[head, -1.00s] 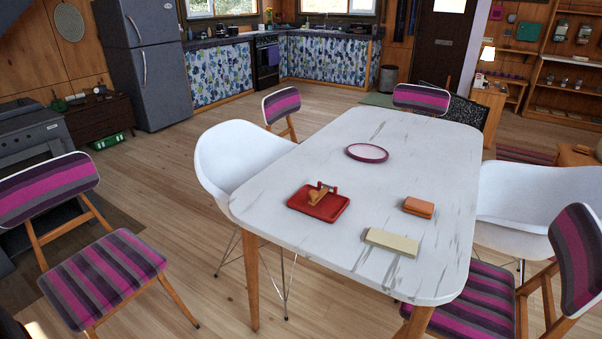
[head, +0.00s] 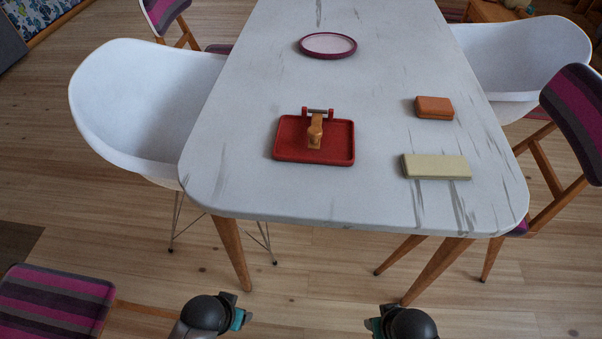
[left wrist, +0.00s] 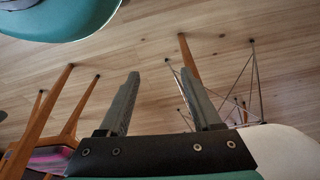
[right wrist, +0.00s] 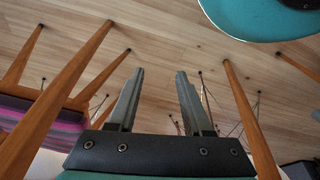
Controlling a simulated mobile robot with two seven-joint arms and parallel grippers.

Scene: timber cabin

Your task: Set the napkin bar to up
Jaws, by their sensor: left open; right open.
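The napkin holder is a red tray (head: 290,150) on the white marble-look table, near its front left. Its wooden bar (head: 315,131) hangs from a hinge rod between two red posts at the tray's far edge, with its rounded end toward me over the tray. The bar looks lowered; its exact tilt is hard to tell. My left gripper (left wrist: 160,88) is open and empty in the left wrist view, above the floor. My right gripper (right wrist: 158,85) is open and empty in the right wrist view. Both arms stay in front of the table, apart from the tray.
On the table (head: 240,120) are a round pink-rimmed plate (head: 328,45), an orange block (head: 434,108) and a pale green block (head: 436,167). A white chair (head: 140,95) stands left, another white chair (head: 520,55) right. A striped chair (head: 55,300) is at lower left.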

